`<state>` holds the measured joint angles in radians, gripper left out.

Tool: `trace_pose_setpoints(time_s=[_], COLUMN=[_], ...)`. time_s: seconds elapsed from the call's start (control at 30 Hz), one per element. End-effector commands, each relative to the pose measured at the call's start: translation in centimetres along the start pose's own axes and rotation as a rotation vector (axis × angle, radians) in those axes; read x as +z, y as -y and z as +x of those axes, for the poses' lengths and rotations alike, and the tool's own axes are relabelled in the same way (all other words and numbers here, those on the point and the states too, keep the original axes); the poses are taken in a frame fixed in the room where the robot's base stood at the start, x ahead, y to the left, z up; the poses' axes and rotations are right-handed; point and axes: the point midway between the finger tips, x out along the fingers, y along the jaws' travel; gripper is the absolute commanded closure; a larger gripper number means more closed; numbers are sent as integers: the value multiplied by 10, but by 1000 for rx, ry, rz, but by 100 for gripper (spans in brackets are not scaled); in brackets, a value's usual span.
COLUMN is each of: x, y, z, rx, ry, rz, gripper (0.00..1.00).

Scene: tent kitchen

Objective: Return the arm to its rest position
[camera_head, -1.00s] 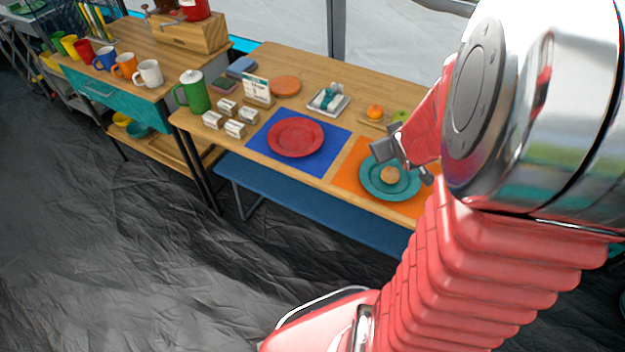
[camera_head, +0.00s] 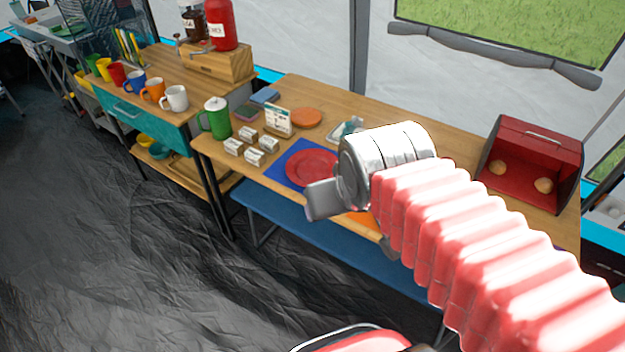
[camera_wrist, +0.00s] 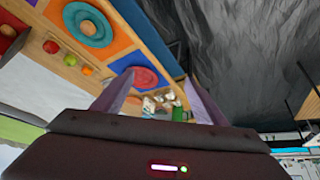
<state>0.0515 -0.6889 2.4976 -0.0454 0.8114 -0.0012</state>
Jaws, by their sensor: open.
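My arm stretches in from the lower right of the head view, with its silver wrist above the dining table (camera_head: 455,150). My gripper (camera_head: 352,222) is partly hidden by the wrist; a grey finger points left over the table's front side. In the wrist view my gripper (camera_wrist: 158,80) shows two fingers spread apart with nothing held between them. Beyond them lie the red plate (camera_wrist: 146,78) and, farther upper left, the teal plate (camera_wrist: 104,34) on an orange mat. In the head view the arm hides the teal plate.
The red plate (camera_head: 309,168) lies on a blue mat near the green pot (camera_head: 216,120) and several small white boxes. A red box (camera_head: 561,170) with two buns stands at the right. Mugs line the left counter. A blue bench (camera_head: 290,222) runs below the table front.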

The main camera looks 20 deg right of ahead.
Motion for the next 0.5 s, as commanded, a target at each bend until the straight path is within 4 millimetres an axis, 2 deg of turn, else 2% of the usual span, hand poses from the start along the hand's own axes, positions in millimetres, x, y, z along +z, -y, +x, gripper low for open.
trace_pose_setpoints(time_s=[0.03,0.13,0.5], x=[6,15,18], y=[10,20,23], z=[-8,-16,-18], rx=[-23,-51,-59], ry=[6,22,29], rz=[-8,-12,-13], gripper=[34,34,34])
